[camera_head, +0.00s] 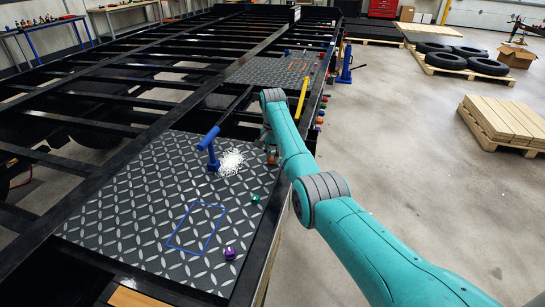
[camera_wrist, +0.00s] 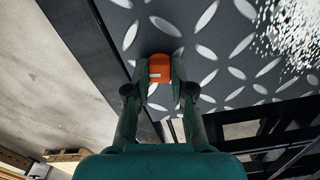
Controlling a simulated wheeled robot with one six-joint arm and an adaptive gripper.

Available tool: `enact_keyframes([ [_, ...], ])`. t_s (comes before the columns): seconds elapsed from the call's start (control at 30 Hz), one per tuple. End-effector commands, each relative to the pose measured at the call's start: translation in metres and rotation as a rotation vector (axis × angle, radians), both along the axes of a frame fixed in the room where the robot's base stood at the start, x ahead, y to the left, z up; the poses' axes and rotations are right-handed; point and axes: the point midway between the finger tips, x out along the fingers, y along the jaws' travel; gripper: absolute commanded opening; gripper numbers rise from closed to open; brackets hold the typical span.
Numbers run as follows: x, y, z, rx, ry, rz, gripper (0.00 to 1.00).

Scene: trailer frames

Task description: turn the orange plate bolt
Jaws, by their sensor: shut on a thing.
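The orange plate bolt (camera_wrist: 159,67) stands on the dark diamond-patterned plate (camera_wrist: 205,75) close to its edge. My gripper (camera_wrist: 160,74) reaches it with one finger on each side and is shut on it. In the head view the orange bolt (camera_head: 271,159) shows small at the right edge of the near plate (camera_head: 130,215), below the end of my arm. My fingers are mostly hidden there by my own wrist.
A green bolt (camera_head: 256,198) and a purple bolt (camera_head: 230,253) stand on the same plate, nearer the camera. A blue T-shaped handle (camera_head: 210,146) stands beside white scattered bits (camera_head: 231,162). A yellow bar (camera_head: 302,98) is beyond my arm. Open floor (camera_head: 420,170) lies right.

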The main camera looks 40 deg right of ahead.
Motion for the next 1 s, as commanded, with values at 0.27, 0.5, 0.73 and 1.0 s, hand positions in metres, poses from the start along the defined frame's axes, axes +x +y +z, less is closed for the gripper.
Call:
enact_keyframes([
  [0.27,0.000,0.000,0.000,0.000,-0.001,-0.002,0.00],
  [0.5,0.000,0.000,0.000,0.000,-0.001,-0.002,0.48],
  [0.73,0.000,0.000,0.000,0.000,0.000,-0.002,0.48],
  [1.0,0.001,0.000,0.023,-0.002,-0.003,-0.002,0.48],
])
